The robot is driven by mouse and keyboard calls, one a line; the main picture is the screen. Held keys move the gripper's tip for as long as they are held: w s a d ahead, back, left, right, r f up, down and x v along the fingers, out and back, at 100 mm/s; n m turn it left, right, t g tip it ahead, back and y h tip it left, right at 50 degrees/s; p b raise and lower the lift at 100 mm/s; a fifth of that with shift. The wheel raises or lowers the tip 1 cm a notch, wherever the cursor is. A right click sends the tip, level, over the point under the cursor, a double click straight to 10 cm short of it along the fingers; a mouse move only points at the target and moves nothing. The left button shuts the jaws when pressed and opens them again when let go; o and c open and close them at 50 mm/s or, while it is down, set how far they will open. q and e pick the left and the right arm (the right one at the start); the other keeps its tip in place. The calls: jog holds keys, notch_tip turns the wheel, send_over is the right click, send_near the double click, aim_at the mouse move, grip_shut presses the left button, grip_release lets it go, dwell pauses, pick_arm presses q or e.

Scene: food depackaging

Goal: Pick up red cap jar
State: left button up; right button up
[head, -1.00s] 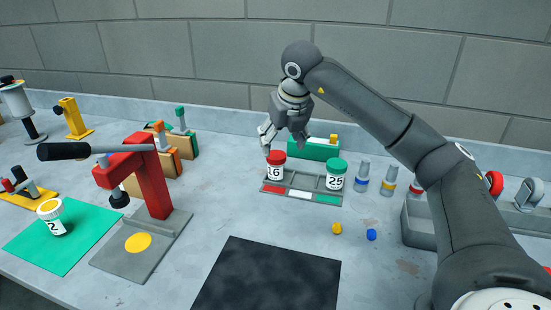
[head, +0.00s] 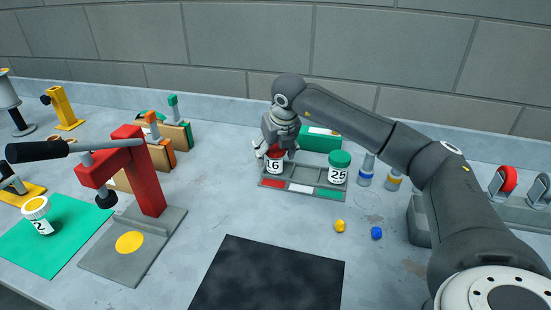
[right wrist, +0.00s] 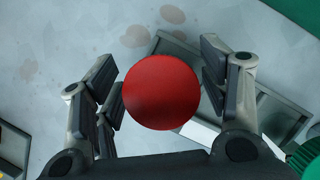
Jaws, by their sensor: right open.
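The red cap jar (head: 273,165), a white jar labelled 16, stands upright in the left part of a grey tray (head: 307,175). My right gripper (head: 276,150) is lowered over it, with its fingers on both sides of the red cap. In the right wrist view the round red cap (right wrist: 161,92) lies between the open fingers of my right gripper (right wrist: 160,95). The jar's body is hidden under the cap there. My left gripper is not in view.
A green cap jar (head: 339,168) labelled 25 stands at the tray's right end. A green box (head: 320,140) is behind the tray. A red press (head: 147,170) stands to the left. Small vials (head: 366,172) stand to the right. A black mat (head: 268,278) lies in front.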

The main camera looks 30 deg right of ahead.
jog(key=shift+x, duration=1.05)
jog(key=shift+r, duration=0.15)
jog(key=c, duration=1.1)
